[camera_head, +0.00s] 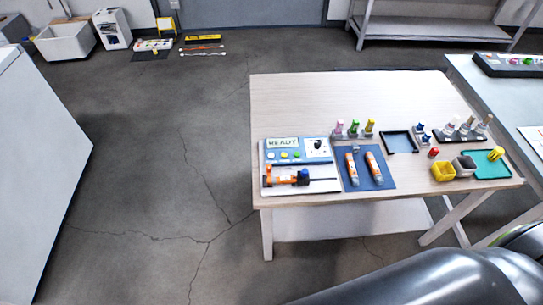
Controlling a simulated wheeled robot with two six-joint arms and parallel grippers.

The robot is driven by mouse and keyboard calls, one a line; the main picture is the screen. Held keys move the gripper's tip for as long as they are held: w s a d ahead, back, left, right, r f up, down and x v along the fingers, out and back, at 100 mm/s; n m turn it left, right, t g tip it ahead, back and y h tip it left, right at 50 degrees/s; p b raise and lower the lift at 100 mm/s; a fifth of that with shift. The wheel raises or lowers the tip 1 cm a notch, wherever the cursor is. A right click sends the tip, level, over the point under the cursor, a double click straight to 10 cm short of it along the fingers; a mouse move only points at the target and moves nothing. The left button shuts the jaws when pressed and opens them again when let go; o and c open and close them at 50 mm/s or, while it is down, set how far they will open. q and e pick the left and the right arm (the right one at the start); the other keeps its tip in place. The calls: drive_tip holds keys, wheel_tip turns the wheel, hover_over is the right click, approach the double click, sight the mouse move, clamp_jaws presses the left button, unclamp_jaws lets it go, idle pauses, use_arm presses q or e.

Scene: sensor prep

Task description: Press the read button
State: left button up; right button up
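A blue and white device panel (310,159) sits at the near left corner of the wooden table. Its display (282,143) reads READY. Below the display is a row of small round buttons (284,155) in yellow and green tones. A black knob (318,145) is at the panel's right side. Labels are too small to read, so I cannot tell which button is the read button. An orange and dark blue tool (286,178) lies in front of the buttons. Neither gripper is in view.
On the wooden table (320,100), a blue mat (365,184) with two orange-white tubes is right of the panel. Small bottles, a black tray (399,142), a yellow cup (443,171) and a teal tray (497,172) are further right.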

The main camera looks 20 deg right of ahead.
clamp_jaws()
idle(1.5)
